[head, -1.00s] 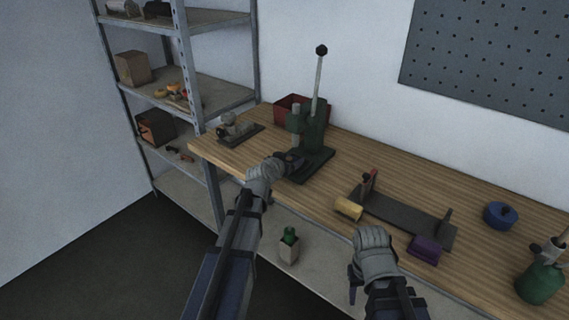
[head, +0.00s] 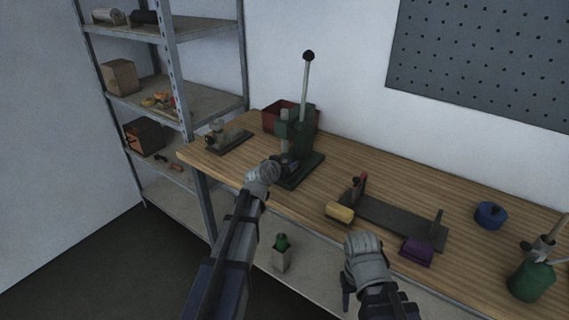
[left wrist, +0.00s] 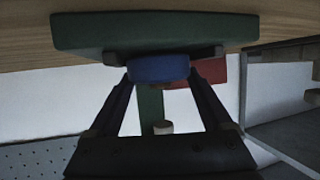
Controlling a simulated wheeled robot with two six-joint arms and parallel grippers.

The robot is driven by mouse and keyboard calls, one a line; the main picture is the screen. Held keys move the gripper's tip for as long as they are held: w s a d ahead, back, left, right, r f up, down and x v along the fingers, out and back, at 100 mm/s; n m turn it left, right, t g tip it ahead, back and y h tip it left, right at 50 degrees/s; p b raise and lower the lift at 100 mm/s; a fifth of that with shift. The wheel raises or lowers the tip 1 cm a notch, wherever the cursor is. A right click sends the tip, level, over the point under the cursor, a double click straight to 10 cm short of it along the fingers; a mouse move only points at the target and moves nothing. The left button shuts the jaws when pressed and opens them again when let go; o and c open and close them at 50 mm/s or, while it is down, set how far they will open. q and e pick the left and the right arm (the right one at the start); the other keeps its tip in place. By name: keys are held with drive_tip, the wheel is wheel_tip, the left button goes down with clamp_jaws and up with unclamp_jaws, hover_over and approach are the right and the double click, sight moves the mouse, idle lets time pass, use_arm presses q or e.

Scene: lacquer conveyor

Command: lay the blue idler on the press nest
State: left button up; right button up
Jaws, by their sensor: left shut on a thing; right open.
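The blue idler (left wrist: 158,68) is a short round piece between the fingers of my left gripper (left wrist: 158,82), which is shut on it. In the head view my left gripper (head: 284,165) is at the front of the green press (head: 297,130), and its wrist partly hides the idler. The dark press nest (left wrist: 116,56) shows on both sides of the idler in the left wrist view, against the green press base (left wrist: 150,30). I cannot tell whether the idler touches the nest. My right gripper (head: 350,290) is open at the bench's front edge; its fingers are mostly hidden.
A blue round piece (head: 490,215) and a green can (head: 533,280) are at right. A red bin (head: 283,115) stands behind the press.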

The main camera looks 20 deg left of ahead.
use_arm(q)
drive_tip(key=shift+s, duration=0.1)
idle(0.3)
drive_tip(key=o, duration=1.3)
drive_tip(key=shift+c, duration=0.2)
drive_tip(key=p+v, duration=0.3)
drive_tip(key=v, duration=0.5)
drive_tip(key=shift+f, duration=0.15)
